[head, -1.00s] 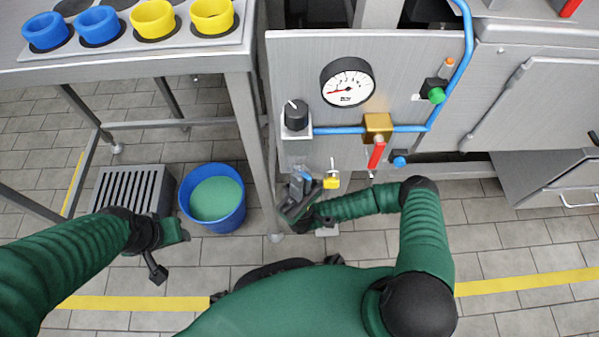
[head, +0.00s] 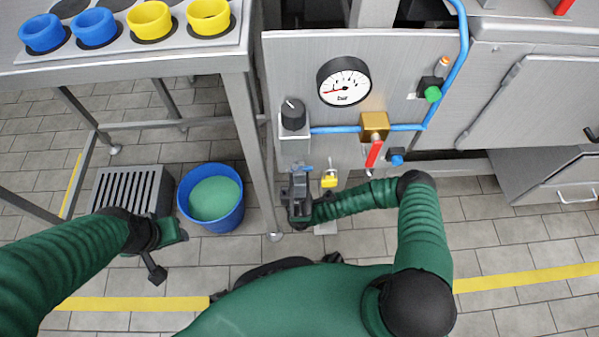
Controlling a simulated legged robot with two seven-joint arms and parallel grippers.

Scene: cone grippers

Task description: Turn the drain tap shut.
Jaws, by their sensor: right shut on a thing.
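A small tap with a blue lever (head: 306,168) is low on the left of the steel panel, below the black knob; I take it for the drain tap. My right gripper (head: 299,181) is at this tap, pointing up, shut on its lever. The gripper hides most of the tap body and part of the lever. The visible end of the lever lies roughly level, to the right of the fingers. My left gripper (head: 167,252) is open and empty over the floor, in front of the grate and the bucket.
A blue bucket (head: 239,212) with green liquid stands left of the table leg, beside a grated box (head: 133,190). The panel carries a gauge (head: 344,82), black knob (head: 293,114), red lever (head: 373,154), yellow padlock (head: 329,181) and blue knob (head: 397,157).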

